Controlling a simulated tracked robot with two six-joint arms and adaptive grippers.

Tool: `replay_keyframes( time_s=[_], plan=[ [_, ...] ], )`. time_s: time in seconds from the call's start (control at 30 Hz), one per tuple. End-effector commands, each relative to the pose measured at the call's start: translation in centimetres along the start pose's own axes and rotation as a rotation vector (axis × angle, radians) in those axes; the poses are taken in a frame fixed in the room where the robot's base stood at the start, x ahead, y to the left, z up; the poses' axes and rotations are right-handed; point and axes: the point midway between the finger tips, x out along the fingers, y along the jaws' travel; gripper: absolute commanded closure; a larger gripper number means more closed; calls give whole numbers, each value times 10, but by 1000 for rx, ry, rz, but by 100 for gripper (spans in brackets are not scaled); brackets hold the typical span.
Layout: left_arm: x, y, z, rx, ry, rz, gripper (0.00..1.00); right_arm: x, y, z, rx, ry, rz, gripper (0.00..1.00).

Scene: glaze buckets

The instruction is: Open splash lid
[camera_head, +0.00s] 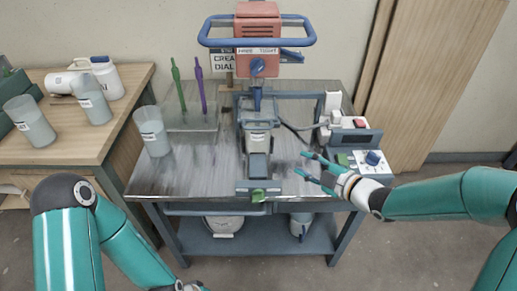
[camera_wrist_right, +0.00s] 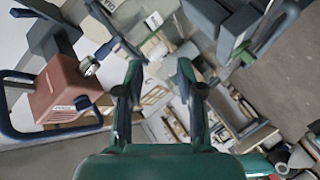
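The mixer stand (camera_head: 257,60) has a red head with a blue hoop handle. Under it a grey, see-through guard, apparently the splash lid (camera_head: 257,112), sits over a pale labelled container (camera_head: 258,139); I cannot tell for sure whether it is shut. My right gripper (camera_head: 303,164) is open and empty, to the right of the container, pointing left and apart from it. In the right wrist view its two fingers (camera_wrist_right: 160,75) are spread, with the red mixer head (camera_wrist_right: 68,88) at left. My left gripper is mostly cut off at the bottom edge of the head view.
A control box with a blue knob (camera_head: 373,158) stands just right of my right gripper. A clear cup (camera_head: 152,131) and a tray with green and purple tools (camera_head: 192,118) stand at left. A wooden table (camera_head: 65,160) holds cups and jugs. The bench's front left is clear.

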Motion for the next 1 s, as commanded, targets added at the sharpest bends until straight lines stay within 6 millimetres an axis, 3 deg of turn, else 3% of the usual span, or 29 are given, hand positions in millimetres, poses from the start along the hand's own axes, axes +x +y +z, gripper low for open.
replay_keyframes(
  time_s=[0.03, 0.13, 0.37, 0.57, 1.0],
  plan=[
    [22, -8, 0, 0, 1, 0, 60, 1, 8, -3, -150, 51, 37, 63],
    [31, -11, 0, 0, 1, 0, 60, -6, 26, -19, -368, 121, 78, 63],
    [32, -12, -1, 0, 1, 0, 60, 0, 38, -34, -504, 164, 98, 63],
    [29, -11, -1, 0, 1, 0, 60, 33, 39, -41, -498, 165, 95, 63],
    [21, -8, 0, 0, 1, 0, 60, 123, 44, -56, -496, 162, 95, 63]
  ],
)
